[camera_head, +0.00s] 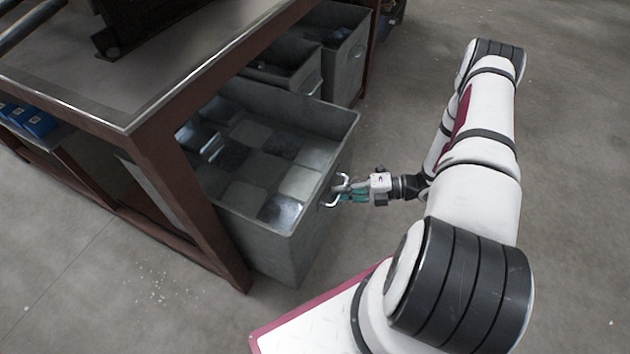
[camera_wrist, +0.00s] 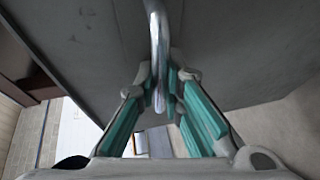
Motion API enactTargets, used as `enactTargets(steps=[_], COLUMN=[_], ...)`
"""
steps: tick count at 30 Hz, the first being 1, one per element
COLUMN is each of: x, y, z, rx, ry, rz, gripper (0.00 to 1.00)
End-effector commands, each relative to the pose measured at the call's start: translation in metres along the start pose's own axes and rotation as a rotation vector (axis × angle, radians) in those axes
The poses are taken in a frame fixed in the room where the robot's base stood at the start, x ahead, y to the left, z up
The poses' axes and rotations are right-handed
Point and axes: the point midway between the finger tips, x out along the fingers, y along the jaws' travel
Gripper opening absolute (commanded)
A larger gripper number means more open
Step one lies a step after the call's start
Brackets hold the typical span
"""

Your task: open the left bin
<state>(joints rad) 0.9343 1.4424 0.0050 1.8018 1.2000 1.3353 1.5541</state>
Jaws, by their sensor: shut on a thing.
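The left bin (camera_head: 258,245) is a grey metal bin at the near end of the workbench. It stands pulled out from under the bench top, and its inside shows square grey panels of light and dark shades. Its curved metal handle (camera_head: 329,203) is on the front face. My gripper (camera_head: 346,192) is at this handle, outside the bin. In the wrist view the shiny handle (camera_wrist: 157,45) runs down between the teal-padded fingers of my gripper (camera_wrist: 163,90), which are shut on it. The fingers partly hide the handle in the head view.
Two more grey bins (camera_head: 345,65) (camera_head: 285,70) stand farther along the bench. The workbench (camera_head: 150,85) has a metal top and a brown leg (camera_head: 195,205) close beside the left bin. Blue boxes (camera_head: 35,122) sit at the far left. The floor (camera_head: 575,150) to the right is clear.

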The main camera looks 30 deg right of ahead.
Motion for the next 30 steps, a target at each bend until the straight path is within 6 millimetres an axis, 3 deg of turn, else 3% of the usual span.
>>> enactTargets(steps=[1, 6, 15, 21, 30], x=[-0.016, -0.058, -0.118, -0.141, -0.153], y=[-0.005, -0.015, -0.029, -0.034, -0.035], z=[-0.005, -0.022, -0.047, -0.057, -0.062], rx=[0.004, 0.002, 0.002, 0.001, -0.001], ry=[-0.007, -0.007, -0.004, -0.004, -0.002], rz=[-0.004, -0.004, -0.004, -0.004, -0.004], gripper=[0.00, 0.00, 0.00, 0.00, 0.00])
